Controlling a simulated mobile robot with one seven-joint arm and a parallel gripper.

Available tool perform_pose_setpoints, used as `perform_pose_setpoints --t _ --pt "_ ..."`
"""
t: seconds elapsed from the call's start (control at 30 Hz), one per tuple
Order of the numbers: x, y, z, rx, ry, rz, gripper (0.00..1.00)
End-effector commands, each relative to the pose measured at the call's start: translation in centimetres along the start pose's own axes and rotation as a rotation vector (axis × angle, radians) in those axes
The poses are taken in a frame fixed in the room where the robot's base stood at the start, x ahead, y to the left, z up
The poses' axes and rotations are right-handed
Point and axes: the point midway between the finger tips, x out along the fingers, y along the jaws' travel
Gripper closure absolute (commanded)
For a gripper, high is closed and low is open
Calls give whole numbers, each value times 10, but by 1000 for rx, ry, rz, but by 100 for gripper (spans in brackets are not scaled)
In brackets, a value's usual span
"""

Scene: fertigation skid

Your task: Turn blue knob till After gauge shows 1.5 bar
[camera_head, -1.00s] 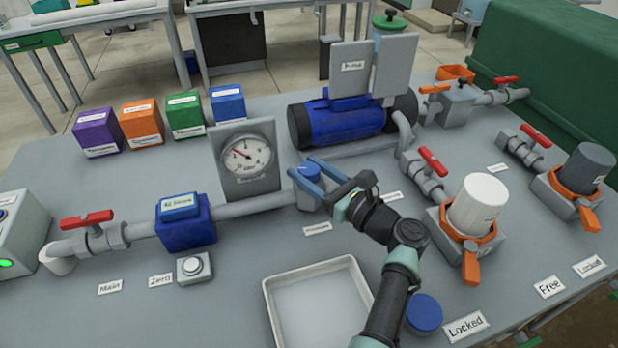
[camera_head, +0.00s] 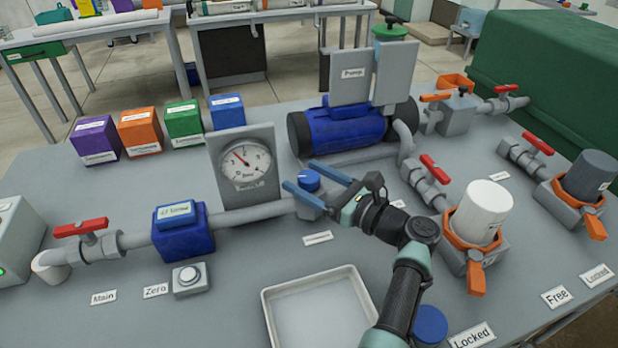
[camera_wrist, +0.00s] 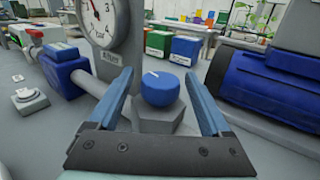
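The blue knob (camera_head: 307,180) sits on a grey valve body on the pipe, right of the After gauge (camera_head: 246,163). In the wrist view the knob (camera_wrist: 159,89) shows a white mark on its top, towards the upper left. The gauge is a round white dial on a grey plate; its needle points to the upper left, and the exact value is too small to read. The wrist view shows the dial's lower part (camera_wrist: 103,18) and the label "After". My gripper (camera_head: 298,174) is open, with one blue finger on each side of the knob and visible gaps.
The blue pump (camera_head: 340,127) stands behind and right of the knob. A blue flow meter (camera_head: 181,231) and a red-handled valve (camera_head: 81,228) are on the pipe to the left. A white tray (camera_head: 268,318) lies in front. A white-capped filter (camera_head: 482,212) stands at right.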

Motion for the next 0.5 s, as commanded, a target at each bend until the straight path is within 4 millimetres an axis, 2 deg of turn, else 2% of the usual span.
perform_pose_setpoints --t 0.3,0.43,0.5 --pt "-2 0 0 0 -1 -2 17" --pt "-16 -1 1 0 -1 -4 17" --pt "-30 -1 2 0 -1 -6 17"
